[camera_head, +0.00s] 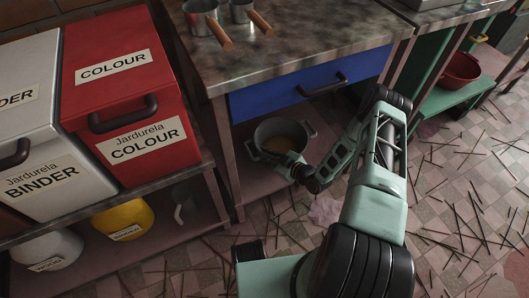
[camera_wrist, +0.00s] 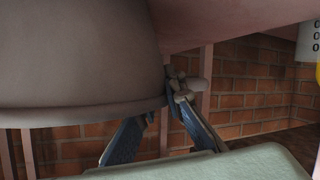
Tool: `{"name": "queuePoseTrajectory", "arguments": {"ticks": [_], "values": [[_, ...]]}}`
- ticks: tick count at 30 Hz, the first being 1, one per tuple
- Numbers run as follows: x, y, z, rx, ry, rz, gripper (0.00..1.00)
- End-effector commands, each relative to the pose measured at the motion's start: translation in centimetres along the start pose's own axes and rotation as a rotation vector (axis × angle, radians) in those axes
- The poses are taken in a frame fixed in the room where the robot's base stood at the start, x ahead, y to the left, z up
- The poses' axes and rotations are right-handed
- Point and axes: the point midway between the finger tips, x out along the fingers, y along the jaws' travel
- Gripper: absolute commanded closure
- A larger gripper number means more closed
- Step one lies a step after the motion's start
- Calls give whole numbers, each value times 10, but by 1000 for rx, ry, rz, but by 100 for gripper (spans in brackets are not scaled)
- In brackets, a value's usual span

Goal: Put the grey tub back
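The grey tub (camera_head: 267,128) is on the lower shelf under the blue drawer in the head view. It is upright with side handles, and its inside looks brownish. My gripper (camera_head: 290,167) is at the tub's near side, low down and partly hidden by my wrist. In the wrist view, which looks upside down, the tub (camera_wrist: 75,60) fills the upper left. One fingertip is beside a tub handle (camera_wrist: 192,83). Contact is unclear.
A blue drawer (camera_head: 305,82) is above the tub. A red COLOUR bin (camera_head: 125,90) and a white BINDER bin (camera_head: 35,130) stand at left, above a yellow pot (camera_head: 124,217). A red bowl (camera_head: 461,69) is at right. Incense sticks litter the tiled floor (camera_head: 440,210).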

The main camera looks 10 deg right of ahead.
Motion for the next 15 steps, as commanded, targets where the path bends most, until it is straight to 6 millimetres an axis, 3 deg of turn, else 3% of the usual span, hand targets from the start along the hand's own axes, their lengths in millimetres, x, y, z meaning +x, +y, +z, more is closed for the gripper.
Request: {"name": "queuePoseTrajectory", "arguments": {"ticks": [3, 12, 15], "values": [[0, 0, 0, 0, 0, 0, 78], [-1, 1, -2, 0, 1, 1, 78], [-12, 2, -3, 1, -2, 1, 78]]}}
